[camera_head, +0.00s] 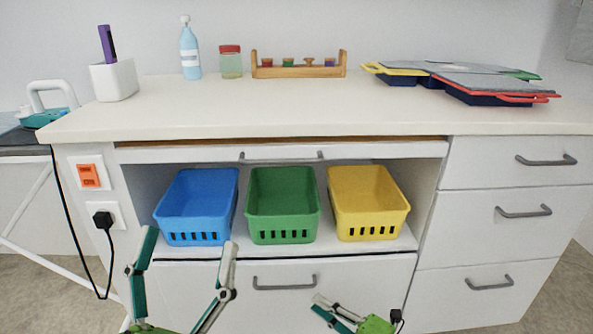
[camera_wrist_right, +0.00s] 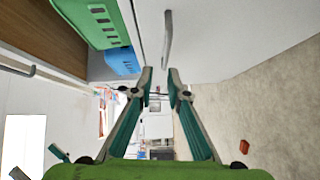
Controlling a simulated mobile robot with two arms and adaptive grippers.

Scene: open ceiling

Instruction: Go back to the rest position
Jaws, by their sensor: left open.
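My left gripper (camera_head: 188,243) is in the lower left of the head view, in front of the cabinet below the blue basket. Its two fingers are wide apart with nothing between them. My right gripper (camera_head: 316,304) is low in the middle of the head view, in front of the lower drawer, pointing left. In the right wrist view, its fingertips (camera_wrist_right: 160,76) stand a small gap apart with nothing between them.
A blue basket (camera_head: 196,208), a green basket (camera_head: 283,205) and a yellow basket (camera_head: 368,204) stand in the open shelf. Drawer handles (camera_head: 285,284) stick out near my grippers. A black plug and cable (camera_head: 103,219) are at the left.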

